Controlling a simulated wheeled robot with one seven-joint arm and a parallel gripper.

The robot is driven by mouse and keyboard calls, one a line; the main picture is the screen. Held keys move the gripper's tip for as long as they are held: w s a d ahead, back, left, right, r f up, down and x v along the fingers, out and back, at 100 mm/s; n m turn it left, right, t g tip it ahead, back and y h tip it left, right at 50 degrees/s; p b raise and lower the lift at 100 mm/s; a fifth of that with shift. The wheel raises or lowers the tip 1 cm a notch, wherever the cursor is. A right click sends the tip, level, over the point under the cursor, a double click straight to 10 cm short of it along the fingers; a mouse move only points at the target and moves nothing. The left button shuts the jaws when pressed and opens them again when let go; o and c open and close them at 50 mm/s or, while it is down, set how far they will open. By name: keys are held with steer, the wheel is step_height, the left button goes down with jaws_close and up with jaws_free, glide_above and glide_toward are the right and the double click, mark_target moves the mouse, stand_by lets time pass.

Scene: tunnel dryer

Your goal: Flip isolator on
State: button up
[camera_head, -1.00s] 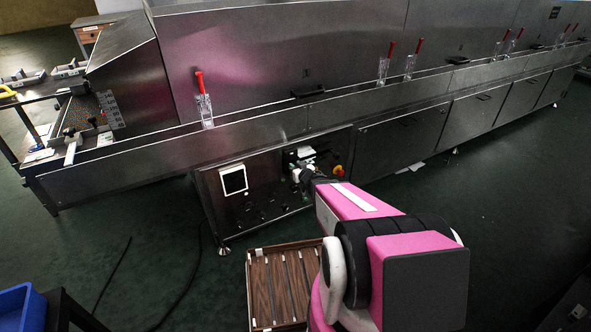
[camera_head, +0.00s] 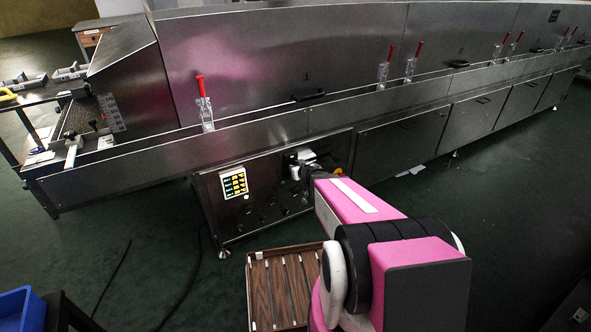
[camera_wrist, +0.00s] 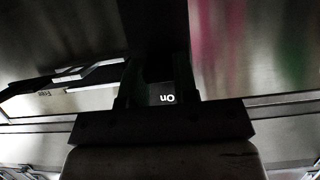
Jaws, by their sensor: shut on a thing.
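The isolator (camera_wrist: 153,35) shows in the wrist view as a dark block between and beyond my fingers. An upside-down "On" label (camera_wrist: 168,98) is visible in the gap between the fingers. My gripper (camera_wrist: 155,85) is shut on the isolator's handle; the exact contact is too dark to make out. In the head view my gripper (camera_head: 304,172) is at the control panel (camera_head: 268,218) below the long steel dryer, and my arm hides most of the isolator. The panel's screen (camera_head: 233,182) is lit with yellow blocks and lines of text.
The steel dryer body (camera_head: 260,60) stretches across the back, with several red-handled clamps along its lower edge. A wooden slatted tray (camera_head: 252,290) lies low in front of the panel. A blue bin (camera_head: 22,308) is at the lower left. Green floor is free on the right.

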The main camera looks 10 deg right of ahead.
steer(key=shift+f, duration=0.1)
steer(key=o, duration=0.9)
steer(key=v, duration=1.1)
steer(key=shift+w, duration=0.1)
